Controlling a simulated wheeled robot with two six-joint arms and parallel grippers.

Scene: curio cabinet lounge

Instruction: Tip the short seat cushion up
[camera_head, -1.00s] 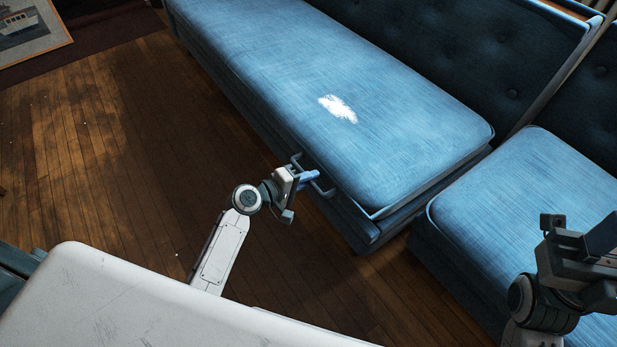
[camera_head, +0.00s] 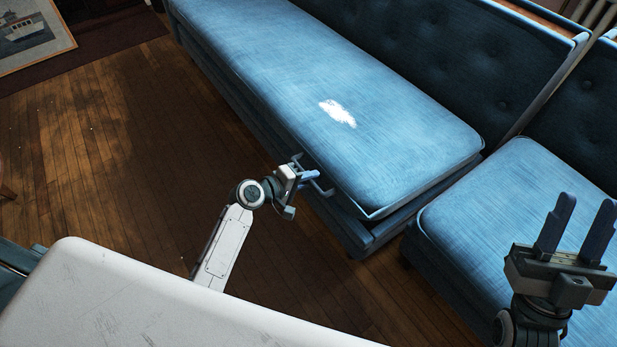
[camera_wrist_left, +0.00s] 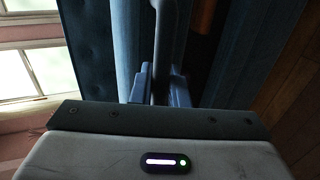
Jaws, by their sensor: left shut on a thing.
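A blue seat cushion (camera_head: 390,125) with a white patch on top lies on the left bench in the head view. It looks nearly flat, with a dark gap under its near right end. A grey bar handle (camera_head: 324,191) stands out at its front edge. My left gripper (camera_head: 310,175) is shut on this handle. In the left wrist view the fingers (camera_wrist_left: 160,88) close around the bar. My right gripper (camera_head: 580,205) is open and empty, fingers pointing up, above the right bench's cushion (camera_head: 490,205). I cannot tell from size which cushion is the short one.
A tufted blue backrest (camera_head: 450,65) runs behind the cushion. A white scratched surface (camera_head: 130,295) fills the lower left. The wooden floor (camera_head: 120,140) is clear left of the bench. A framed boat picture (camera_head: 30,30) is at the top left.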

